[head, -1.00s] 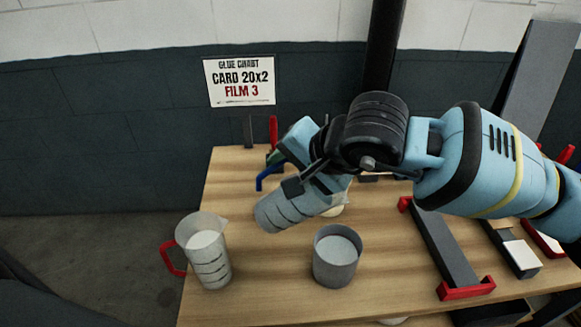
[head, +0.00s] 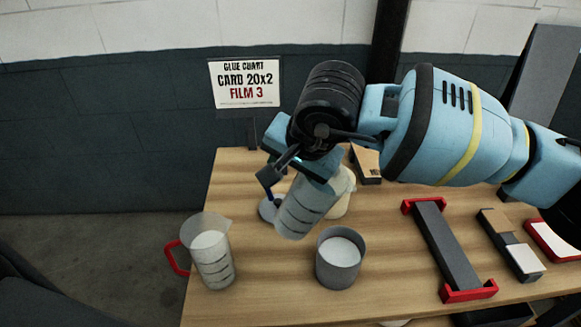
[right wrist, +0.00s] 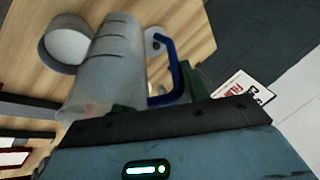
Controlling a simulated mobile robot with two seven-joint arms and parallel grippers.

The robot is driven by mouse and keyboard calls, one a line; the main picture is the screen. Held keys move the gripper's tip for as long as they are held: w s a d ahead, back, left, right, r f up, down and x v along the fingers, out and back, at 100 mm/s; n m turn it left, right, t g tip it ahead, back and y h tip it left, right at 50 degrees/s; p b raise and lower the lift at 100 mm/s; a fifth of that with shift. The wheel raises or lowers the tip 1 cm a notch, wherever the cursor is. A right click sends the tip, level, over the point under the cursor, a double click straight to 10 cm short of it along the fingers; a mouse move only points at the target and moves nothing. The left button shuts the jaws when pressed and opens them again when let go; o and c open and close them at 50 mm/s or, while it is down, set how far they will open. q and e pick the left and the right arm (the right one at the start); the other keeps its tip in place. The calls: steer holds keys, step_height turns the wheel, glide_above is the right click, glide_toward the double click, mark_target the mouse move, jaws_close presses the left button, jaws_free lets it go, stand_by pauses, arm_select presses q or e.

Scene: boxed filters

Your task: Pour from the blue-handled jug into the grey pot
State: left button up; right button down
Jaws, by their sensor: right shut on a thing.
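The blue-handled jug (head: 306,208) is a cloudy clear measuring jug with dark marks. My right gripper (head: 292,168) is shut on it and holds it tilted, its marked end pointing down and left, behind and left of the grey pot. Its rim is mostly hidden by the gripper in the head view. In the right wrist view the jug (right wrist: 108,62) and its blue handle (right wrist: 171,65) show close to the fingers. The grey pot (head: 338,273) stands upright on the table with pale contents; it also shows in the right wrist view (right wrist: 52,30). My left gripper is not in view.
A red-handled jug (head: 214,262) with white contents stands at the table's left edge. A cream container (head: 342,192) is behind the held jug. A grey bar with red ends (head: 447,245) and small boxes (head: 525,262) lie to the right. A sign (head: 244,83) stands behind.

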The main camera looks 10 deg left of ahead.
steer(key=shift+h, duration=0.3)
steer(key=shift+f+h, duration=0.5)
steer(key=shift+h, duration=0.5)
steer(key=shift+d+r, duration=0.1)
steer(key=shift+r, duration=1.4)
